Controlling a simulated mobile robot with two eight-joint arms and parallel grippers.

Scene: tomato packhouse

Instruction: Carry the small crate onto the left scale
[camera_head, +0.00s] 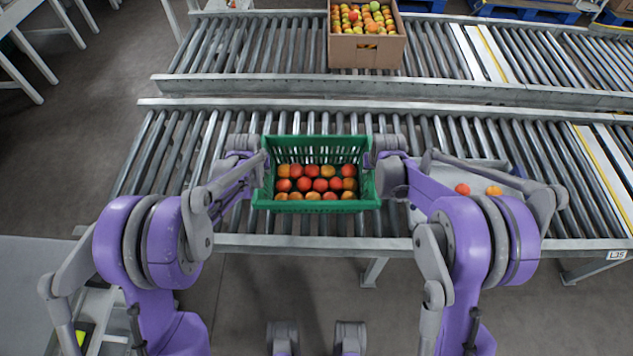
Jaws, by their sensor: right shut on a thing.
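The small crate (315,205) is green and filled with several red and orange tomatoes. It is level at the front conveyor, between my two arms. My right gripper (372,160) is at its right side wall and shut on it. My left gripper (265,162) is at its left side wall; its fingers are too small and partly hidden to show whether they are shut. I cannot make out a left scale for sure.
Roller conveyors cross the view; the front one's rollers (165,150) are bare at left. A cardboard box (366,52) of tomatoes stands on the back conveyor. Two tomatoes (462,189) lie on a pale surface behind my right arm. A grey flat surface (40,290) is at lower left.

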